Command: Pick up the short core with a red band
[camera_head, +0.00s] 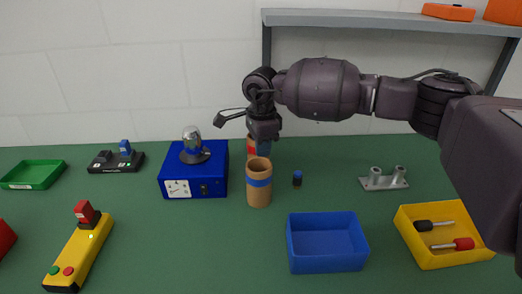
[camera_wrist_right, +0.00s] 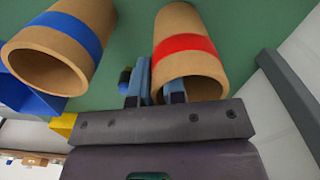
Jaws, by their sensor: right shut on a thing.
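The core with a red band (camera_head: 251,149) is a brown cardboard tube behind the blue-banded core, partly hidden by my right gripper (camera_head: 264,149). In the right wrist view, the red-banded core (camera_wrist_right: 187,45) shows its open end toward the camera. There my right gripper (camera_wrist_right: 157,84) has one finger inside the opening and one outside, shut on the core's wall. I cannot tell whether the core touches the table. A core with a blue band (camera_head: 259,193) stands upright in front; it also shows in the right wrist view (camera_wrist_right: 62,48). My left gripper is not in view.
A blue box with a metal dome (camera_head: 194,183) stands left of the cores. A small dark blue-topped piece (camera_head: 297,179) and a metal two-post fixture (camera_head: 384,180) are to the right. Blue tray (camera_head: 327,264) and yellow tray (camera_head: 440,261) lie nearer. A shelf (camera_head: 390,20) hangs behind.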

